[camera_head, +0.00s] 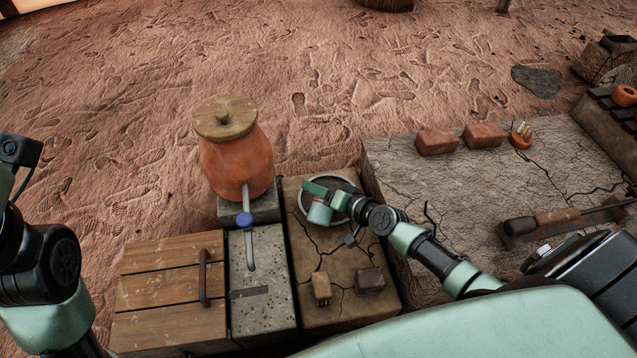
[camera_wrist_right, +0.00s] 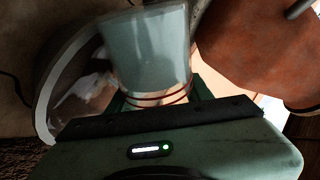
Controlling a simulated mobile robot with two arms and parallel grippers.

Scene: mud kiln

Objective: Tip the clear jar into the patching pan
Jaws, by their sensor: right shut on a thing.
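My right gripper (camera_head: 327,196) is shut on the clear jar (camera_head: 320,213), over the cracked slab. In the right wrist view the jar (camera_wrist_right: 148,45) is pale, grey-blue and see-through, with thin red bands near the jaws. The jar looks tilted; its contents cannot be made out. The patching pan (camera_head: 348,182) is a round grey pan with a light rim, just behind and partly under the gripper. In the right wrist view the pan (camera_wrist_right: 47,112) lies left of the jar, with a whitish patch inside. Only links of my left arm show.
A small brush (camera_head: 321,287) and a dark block (camera_head: 369,280) lie in front. Bricks (camera_head: 437,141) sit on the right slab.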

